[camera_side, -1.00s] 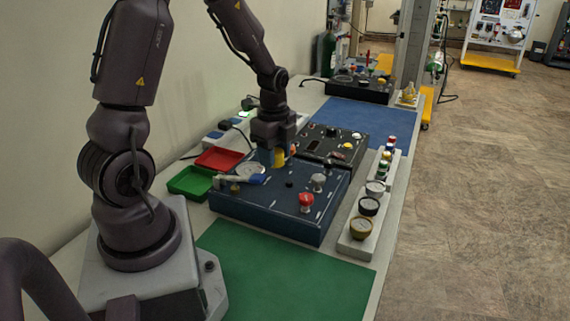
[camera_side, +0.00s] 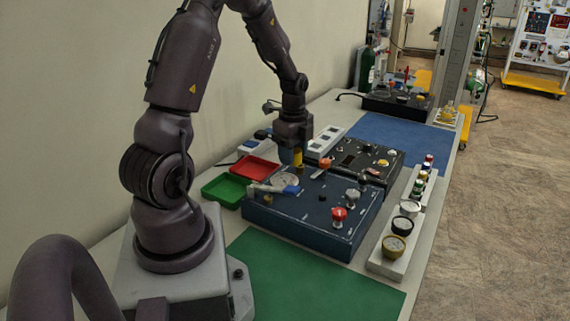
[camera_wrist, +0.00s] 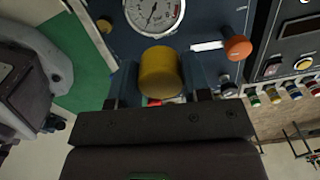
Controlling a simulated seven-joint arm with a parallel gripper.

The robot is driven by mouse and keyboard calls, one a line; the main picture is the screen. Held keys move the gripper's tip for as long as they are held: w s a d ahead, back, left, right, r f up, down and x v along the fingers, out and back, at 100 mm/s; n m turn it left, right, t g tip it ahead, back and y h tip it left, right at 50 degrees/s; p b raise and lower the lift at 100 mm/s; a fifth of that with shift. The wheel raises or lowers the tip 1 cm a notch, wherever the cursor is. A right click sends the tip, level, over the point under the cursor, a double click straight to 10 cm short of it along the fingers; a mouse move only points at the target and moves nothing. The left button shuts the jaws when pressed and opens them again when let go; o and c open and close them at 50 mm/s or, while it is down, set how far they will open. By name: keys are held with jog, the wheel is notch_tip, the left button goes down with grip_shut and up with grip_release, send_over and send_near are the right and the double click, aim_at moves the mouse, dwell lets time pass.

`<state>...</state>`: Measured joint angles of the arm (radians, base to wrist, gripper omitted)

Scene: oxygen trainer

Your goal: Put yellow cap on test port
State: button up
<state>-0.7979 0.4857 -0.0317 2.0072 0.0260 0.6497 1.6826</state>
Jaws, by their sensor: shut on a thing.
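My gripper (camera_side: 292,157) is shut on the yellow cap (camera_side: 298,159), a short cylinder. In the wrist view the cap (camera_wrist: 160,72) sits upright between the two fingers (camera_wrist: 162,88), just below a round white gauge. The gripper holds it above the back part of the dark blue panel box (camera_side: 310,219), apart from its top. A small brass fitting (camera_side: 267,199) stands at the panel's left front; I cannot tell whether it is the test port.
An orange knob (camera_side: 325,164) is close right of the cap. A red knob (camera_side: 338,214) stands at the panel's front right. Red (camera_side: 255,168) and green (camera_side: 227,190) trays lie left. A gauge block (camera_side: 388,262) is at right. The green mat (camera_side: 310,284) is clear.

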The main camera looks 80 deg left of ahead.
send_near(299, 172)
jog(key=a, duration=0.1)
jog(key=shift+w+a+r+m, duration=0.1)
jog(key=shift+w+r+m, duration=0.1)
jog(key=shift+r+m, duration=0.5)
jog(key=shift+f, duration=2.55)
jog(key=shift+f, duration=0.1)
jog(key=shift+f, duration=2)
jog(key=o, duration=1)
jog(key=shift+c, duration=0.2)
